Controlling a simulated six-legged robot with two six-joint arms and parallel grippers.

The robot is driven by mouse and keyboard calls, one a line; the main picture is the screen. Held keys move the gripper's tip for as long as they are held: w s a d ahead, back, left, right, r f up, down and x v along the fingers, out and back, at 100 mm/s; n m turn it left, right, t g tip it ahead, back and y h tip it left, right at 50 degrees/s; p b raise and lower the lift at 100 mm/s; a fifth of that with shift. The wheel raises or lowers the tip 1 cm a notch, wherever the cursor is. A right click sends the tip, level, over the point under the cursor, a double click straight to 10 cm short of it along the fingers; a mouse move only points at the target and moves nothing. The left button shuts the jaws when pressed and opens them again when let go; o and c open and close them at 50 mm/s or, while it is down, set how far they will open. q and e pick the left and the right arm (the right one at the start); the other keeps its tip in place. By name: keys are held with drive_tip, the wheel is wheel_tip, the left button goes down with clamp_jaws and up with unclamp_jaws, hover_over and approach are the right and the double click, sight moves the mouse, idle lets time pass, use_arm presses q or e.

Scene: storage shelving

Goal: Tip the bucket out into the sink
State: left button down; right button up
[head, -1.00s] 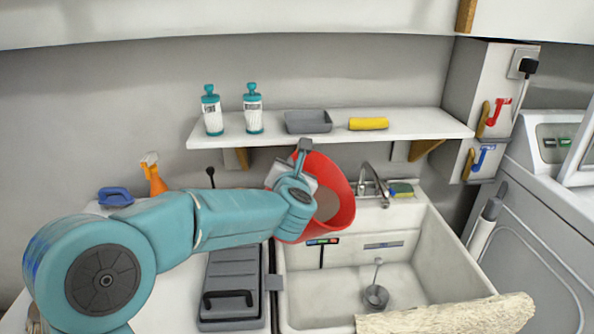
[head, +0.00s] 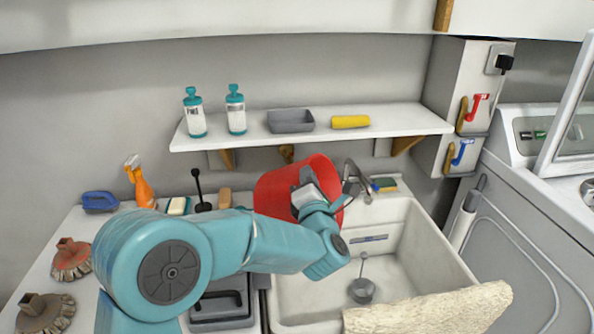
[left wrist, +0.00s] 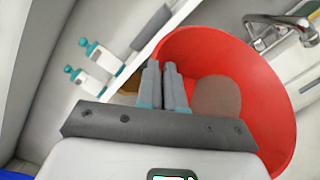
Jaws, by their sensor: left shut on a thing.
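The red bucket (head: 278,190) is tilted on its side above the back left of the white sink (head: 430,245) in the head view. Its mouth faces roughly right. My left gripper (head: 306,180) is shut on the bucket at its rim. In the left wrist view the closed fingers (left wrist: 165,88) overlap the near edge of the bucket (left wrist: 262,95). A grey-brown patch (left wrist: 217,97) shows inside it; I cannot tell whether it is contents or the bottom. My right gripper is not in view.
A tap (head: 354,178) stands close to the bucket's right. A shelf (head: 310,131) with bottles, a grey tray and a yellow roll runs above. A small strainer (head: 362,290) is in the sink, and a rough pale slab (head: 430,310) lies across its front.

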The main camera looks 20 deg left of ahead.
use_arm(q)
drive_tip(key=d+f+m+t+b, duration=0.3)
drive_tip(key=d+f+m+b, duration=0.2)
drive_tip(key=d, duration=0.5)
drive_tip(key=shift+w+d+m+h+b, duration=0.3)
drive_tip(key=shift+w+d+m+b, duration=0.1)
drive_tip(key=shift+m+b, duration=0.8)
idle(1.0)
